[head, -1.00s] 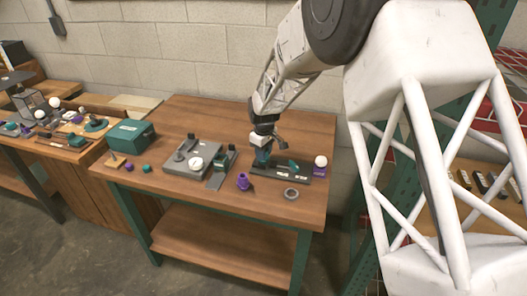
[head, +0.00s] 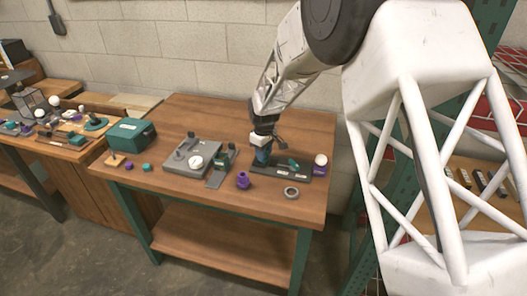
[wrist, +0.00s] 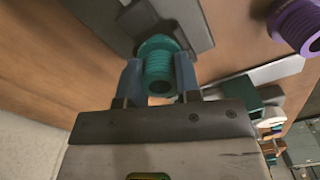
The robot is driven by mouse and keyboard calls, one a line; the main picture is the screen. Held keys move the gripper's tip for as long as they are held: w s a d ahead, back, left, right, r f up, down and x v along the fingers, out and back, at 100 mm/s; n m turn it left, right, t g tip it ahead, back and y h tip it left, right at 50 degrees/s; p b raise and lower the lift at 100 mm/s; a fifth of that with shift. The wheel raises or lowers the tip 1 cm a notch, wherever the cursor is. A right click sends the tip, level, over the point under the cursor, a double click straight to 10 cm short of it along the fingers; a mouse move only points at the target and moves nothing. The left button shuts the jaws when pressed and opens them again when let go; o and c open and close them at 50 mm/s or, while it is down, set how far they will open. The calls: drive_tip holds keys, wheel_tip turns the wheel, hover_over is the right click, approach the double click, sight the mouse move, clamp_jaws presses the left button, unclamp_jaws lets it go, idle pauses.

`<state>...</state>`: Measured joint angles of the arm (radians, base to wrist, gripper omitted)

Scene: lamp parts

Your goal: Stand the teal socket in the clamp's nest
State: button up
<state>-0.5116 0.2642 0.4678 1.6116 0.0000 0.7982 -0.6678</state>
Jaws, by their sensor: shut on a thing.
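The teal socket (wrist: 160,65), a threaded piece with a wider flange, is between the fingers of my gripper (wrist: 157,78) in the wrist view. My gripper is shut on it. In the head view my gripper (head: 262,157) is low at the left end of a dark tray (head: 268,171), and the socket is mostly hidden by the fingers. I cannot tell whether the socket touches the tray. What looks like the clamp, with teal upright parts and a grey base (head: 216,181), stands to the left of my gripper. Its nest is too small to make out.
A purple socket (head: 243,180) and a grey ring (head: 291,193) lie in front of the tray. A grey fixture plate (head: 180,167) with a white dial stands left of the clamp. A teal box (head: 130,134) is further left. A white ball (head: 321,159) is at the right.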

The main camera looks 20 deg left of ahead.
drive_tip(key=shift+f, duration=0.15)
idle(0.8)
drive_tip(key=o, duration=1.1)
drive_tip(key=shift+r, duration=3.9)
